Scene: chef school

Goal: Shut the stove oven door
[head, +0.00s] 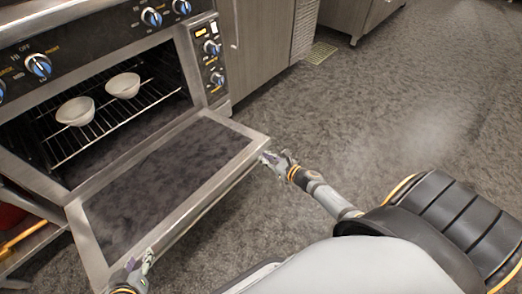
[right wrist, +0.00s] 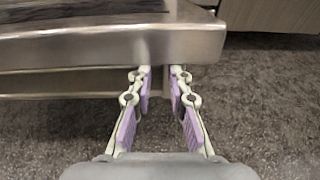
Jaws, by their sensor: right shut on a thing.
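The stove oven door (head: 165,185) hangs open, lowered in front of the oven, with a dark glass panel and a metal frame. Its front edge (right wrist: 90,45) spans the top left of the right wrist view. My right gripper (head: 268,158) is at the door's right front corner. In the right wrist view its purple-padded fingers (right wrist: 160,78) are close together at the door's edge, shut on it. My left gripper (head: 142,266) is by the door's near left front edge, partly cut off by the frame. Whether its fingers are open or shut is unclear.
Two white bowls (head: 76,111) (head: 123,85) stand on the wire rack (head: 100,125) inside the oven. Blue-marked knobs (head: 39,65) line the stove front. Cabinets (head: 262,40) stand to the right. The grey carpeted floor (head: 390,90) is clear on the right.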

